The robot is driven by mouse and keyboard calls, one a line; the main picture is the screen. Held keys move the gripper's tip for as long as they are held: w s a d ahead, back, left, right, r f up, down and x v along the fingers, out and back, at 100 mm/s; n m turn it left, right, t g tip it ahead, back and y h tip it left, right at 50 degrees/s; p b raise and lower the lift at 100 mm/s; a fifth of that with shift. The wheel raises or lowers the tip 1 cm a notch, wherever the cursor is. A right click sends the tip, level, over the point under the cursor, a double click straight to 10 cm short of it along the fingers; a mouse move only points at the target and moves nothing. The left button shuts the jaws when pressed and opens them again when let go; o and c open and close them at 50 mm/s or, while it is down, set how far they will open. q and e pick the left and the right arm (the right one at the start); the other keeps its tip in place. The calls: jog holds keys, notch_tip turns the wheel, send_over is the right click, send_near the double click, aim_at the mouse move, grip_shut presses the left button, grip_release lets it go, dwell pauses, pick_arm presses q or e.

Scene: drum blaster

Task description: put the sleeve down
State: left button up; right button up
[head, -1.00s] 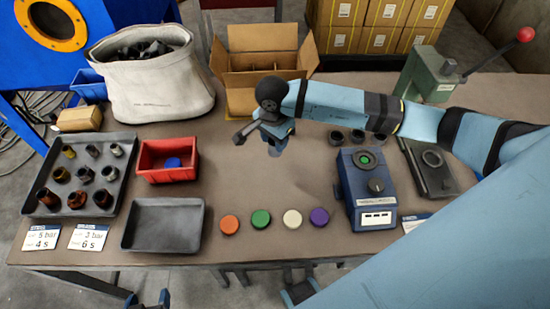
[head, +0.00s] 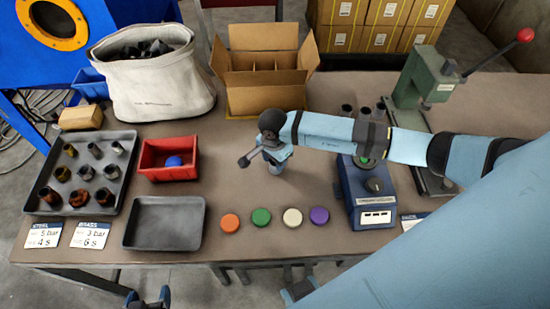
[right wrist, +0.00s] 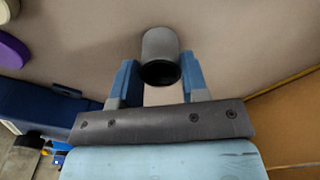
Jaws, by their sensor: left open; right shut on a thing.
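A grey sleeve (right wrist: 160,48) with a dark open end shows between the fingers of my right gripper (right wrist: 160,85) in the right wrist view. The gripper is shut on it. In the head view my right gripper (head: 276,165) is low over the middle of the table, and the sleeve is mostly hidden there, so I cannot tell if it touches the tabletop. My left gripper (head: 148,299) is open and empty at the bottom left, in front of the table edge. Several other sleeves (head: 85,172) stand in the dark tray (head: 122,190) on the left.
An empty grey tray (head: 165,226), a red bin (head: 168,173) and coloured discs (head: 261,218) lie left and in front of my right gripper. A blue device (head: 370,205) stands to the right. A partitioned box (head: 263,98) is behind. Bare table surrounds the gripper.

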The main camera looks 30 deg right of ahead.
jog(key=shift+f, duration=0.2)
jog(key=o, duration=1.1)
jog(key=shift+r, duration=0.1)
jog(key=shift+r, duration=0.1)
jog(key=shift+r, duration=0.25)
notch_tip(320, 180, up, 12)
jog(key=shift+a+f, duration=0.2)
